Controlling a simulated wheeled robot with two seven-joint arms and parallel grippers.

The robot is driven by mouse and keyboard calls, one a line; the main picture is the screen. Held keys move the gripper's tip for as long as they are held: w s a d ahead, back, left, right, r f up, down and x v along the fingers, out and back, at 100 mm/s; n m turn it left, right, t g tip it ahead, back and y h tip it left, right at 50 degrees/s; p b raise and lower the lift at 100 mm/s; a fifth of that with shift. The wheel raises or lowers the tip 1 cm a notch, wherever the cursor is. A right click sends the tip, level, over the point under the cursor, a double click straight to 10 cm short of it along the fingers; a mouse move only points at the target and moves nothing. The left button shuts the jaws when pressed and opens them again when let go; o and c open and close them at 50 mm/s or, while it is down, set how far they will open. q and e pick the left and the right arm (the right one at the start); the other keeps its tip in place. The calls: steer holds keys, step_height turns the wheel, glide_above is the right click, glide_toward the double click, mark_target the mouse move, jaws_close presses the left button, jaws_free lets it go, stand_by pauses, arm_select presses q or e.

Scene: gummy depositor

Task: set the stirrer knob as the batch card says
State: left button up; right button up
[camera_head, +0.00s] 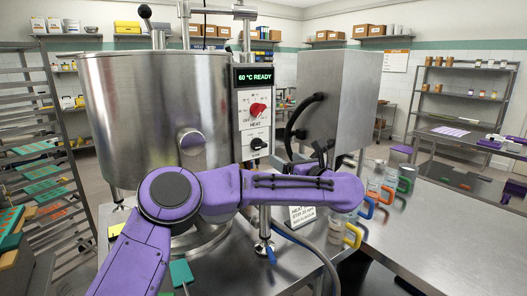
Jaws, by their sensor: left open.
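The control panel (254,92) on the steel kettle reads "60 °C READY". Its red heat knob (257,110) sits above the small black stirrer knob (257,143), whose exact setting is too small to read. The batch card (301,214) stands below my left forearm, which partly covers it; its lines are only partly legible. My left gripper (322,156) is open, to the right of the stirrer knob and apart from it, in front of the steel box. Its fingers are dark and small in the picture. My right gripper is not in view.
The large kettle (150,105) fills the left. A steel box (345,90) with a black curved handle (301,118) stands right of the panel. Jugs with coloured handles (378,190) stand on the steel table (440,235), whose right part is clear. A tray rack (30,140) is far left.

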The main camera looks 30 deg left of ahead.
mark_target(262, 145)
arm_select(q)
steer(key=w+a+p, duration=0.1)
steer(key=a, duration=0.2)
steer(key=w+a+r+n+p, duration=0.1)
steer(key=a+p, duration=0.1)
steer(key=a, duration=0.1)
steer(key=w+a+n+g+p, duration=0.1)
steer(key=a+p, duration=0.1)
steer(key=a, duration=0.2)
steer(key=shift+r, duration=0.3)
steer(key=shift+a, duration=0.3)
steer(key=shift+w, duration=0.1)
steer(key=shift+f, duration=0.1)
steer(key=c, duration=1.1)
